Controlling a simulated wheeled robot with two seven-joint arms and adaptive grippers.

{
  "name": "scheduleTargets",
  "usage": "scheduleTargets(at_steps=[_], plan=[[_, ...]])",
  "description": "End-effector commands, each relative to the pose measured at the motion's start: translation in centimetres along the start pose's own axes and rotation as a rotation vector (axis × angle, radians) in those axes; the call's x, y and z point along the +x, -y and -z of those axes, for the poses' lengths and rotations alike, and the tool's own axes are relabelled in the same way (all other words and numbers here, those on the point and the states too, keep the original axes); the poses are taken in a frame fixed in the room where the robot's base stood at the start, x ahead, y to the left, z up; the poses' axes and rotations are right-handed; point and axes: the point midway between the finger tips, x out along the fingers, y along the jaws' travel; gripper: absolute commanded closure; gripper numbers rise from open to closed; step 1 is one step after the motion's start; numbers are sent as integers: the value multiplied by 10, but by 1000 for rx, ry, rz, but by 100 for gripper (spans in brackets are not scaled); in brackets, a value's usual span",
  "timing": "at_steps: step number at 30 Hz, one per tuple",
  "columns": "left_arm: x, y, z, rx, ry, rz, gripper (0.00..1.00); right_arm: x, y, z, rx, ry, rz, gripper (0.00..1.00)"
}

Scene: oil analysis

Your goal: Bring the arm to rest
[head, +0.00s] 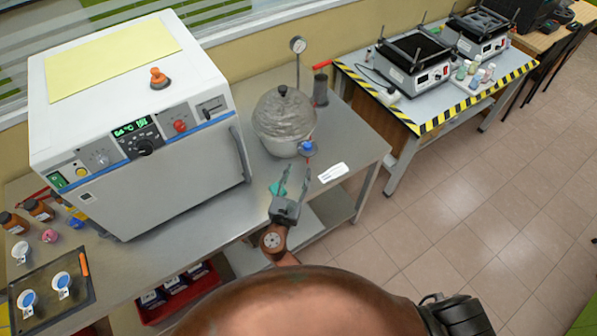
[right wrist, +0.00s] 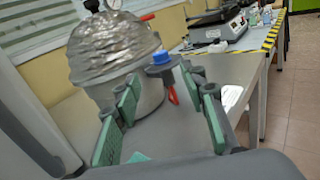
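My right gripper (head: 295,178) is over the steel bench, in front of the foil-wrapped vessel. Its two green-padded fingers are spread apart with nothing between them. In the right wrist view the open gripper (right wrist: 165,118) points at the vessel and its blue-topped valve. The foil-wrapped vessel (head: 284,115) stands on the bench, and it also fills the upper left of the right wrist view (right wrist: 112,50). The blue-topped valve (head: 306,147) with a red handle is on the vessel's near side, beyond the fingertips. My left gripper is not in view.
A large white oven (head: 170,185) stands left of the vessel. A white flat item (head: 333,172) lies right of the gripper on the bench (head: 350,140). A gauge (head: 298,45) stands behind. A tray (head: 75,296) is at lower left. Open floor (head: 440,215) lies right.

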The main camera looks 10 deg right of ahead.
Motion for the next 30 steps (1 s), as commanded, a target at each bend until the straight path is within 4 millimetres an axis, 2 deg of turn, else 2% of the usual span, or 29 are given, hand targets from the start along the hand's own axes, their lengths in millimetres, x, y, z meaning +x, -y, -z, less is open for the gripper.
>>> scheduleTargets(at_steps=[9, 11, 13, 14, 17, 20, 22, 24, 27, 30], plan=[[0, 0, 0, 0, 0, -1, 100, 1, 0, 0, 2, -1, 1, 61], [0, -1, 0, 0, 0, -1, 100, 2, 6, 2, 19, -10, 10, 61], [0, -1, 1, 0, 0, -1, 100, 5, 22, 8, 74, -37, 40, 61], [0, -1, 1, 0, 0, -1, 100, 6, 33, 11, 114, -54, 62, 61], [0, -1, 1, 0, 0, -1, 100, 11, 85, 30, 309, -137, 168, 61], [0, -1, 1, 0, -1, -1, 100, 7, 152, 57, 580, -231, 324, 61], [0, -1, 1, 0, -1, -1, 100, -2, 199, 77, 787, -286, 451, 61], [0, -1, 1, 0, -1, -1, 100, -18, 243, 97, 1006, -334, 591, 61], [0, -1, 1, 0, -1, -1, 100, -50, 298, 121, 1322, -383, 809, 61], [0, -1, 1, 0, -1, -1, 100, -80, 329, 134, 1570, -409, 990, 61]])
